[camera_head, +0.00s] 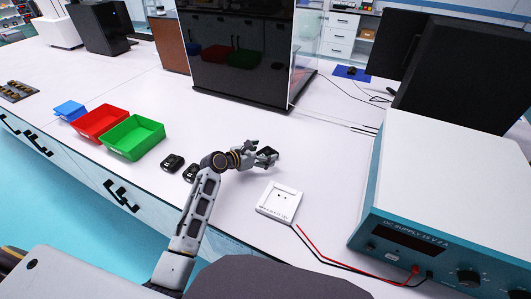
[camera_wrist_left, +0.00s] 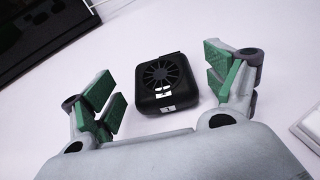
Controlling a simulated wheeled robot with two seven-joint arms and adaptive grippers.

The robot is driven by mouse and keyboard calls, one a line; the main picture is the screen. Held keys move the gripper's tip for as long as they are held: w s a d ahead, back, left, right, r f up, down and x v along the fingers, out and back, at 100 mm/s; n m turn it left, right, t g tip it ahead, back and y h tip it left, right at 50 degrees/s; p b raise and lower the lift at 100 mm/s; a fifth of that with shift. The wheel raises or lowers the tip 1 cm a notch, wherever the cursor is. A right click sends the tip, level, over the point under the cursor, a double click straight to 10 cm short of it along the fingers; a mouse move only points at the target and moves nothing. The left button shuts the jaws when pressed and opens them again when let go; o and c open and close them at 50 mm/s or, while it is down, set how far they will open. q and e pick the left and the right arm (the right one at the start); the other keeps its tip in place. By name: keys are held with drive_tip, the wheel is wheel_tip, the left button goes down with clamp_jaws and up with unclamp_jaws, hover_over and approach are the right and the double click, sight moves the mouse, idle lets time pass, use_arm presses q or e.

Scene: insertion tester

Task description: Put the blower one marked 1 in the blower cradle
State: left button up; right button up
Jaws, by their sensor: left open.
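The black blower marked 1 (camera_wrist_left: 165,84) lies flat on the white table, with its round fan grille facing up. In the left wrist view it sits between the spread green-padded fingers of my left gripper (camera_wrist_left: 166,85), with clear space on both sides. In the head view my left gripper (camera_head: 262,158) is over the same blower (camera_head: 267,151), partly hiding it. My left gripper is open and holds nothing. The white blower cradle (camera_head: 279,201) lies to the right and nearer, with an empty recess. My right gripper is out of view.
Two other black blowers (camera_head: 172,162) (camera_head: 191,172) lie left of my arm. Green (camera_head: 133,150), red (camera_head: 88,136) and blue (camera_head: 69,115) bins stand farther left. A DC power supply (camera_head: 420,240) stands right, with red and black wires to the cradle. A dark screen (camera_head: 238,95) stands behind.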

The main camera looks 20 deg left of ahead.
use_arm(q)
drive_tip(key=v, duration=0.4)
drive_tip(key=shift+s+a+p, duration=0.1)
drive_tip(key=shift+s+p, duration=0.05)
drive_tip(key=shift+p, duration=0.15)
drive_tip(key=v, duration=0.5)
drive_tip(key=shift+s+a+r, duration=0.2)
drive_tip(key=shift+s, duration=0.15)
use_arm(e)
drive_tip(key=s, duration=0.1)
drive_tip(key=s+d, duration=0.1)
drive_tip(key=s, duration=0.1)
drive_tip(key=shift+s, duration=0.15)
use_arm(q)
drive_tip(key=shift+o, duration=0.5)
drive_tip(key=shift+r, duration=0.1)
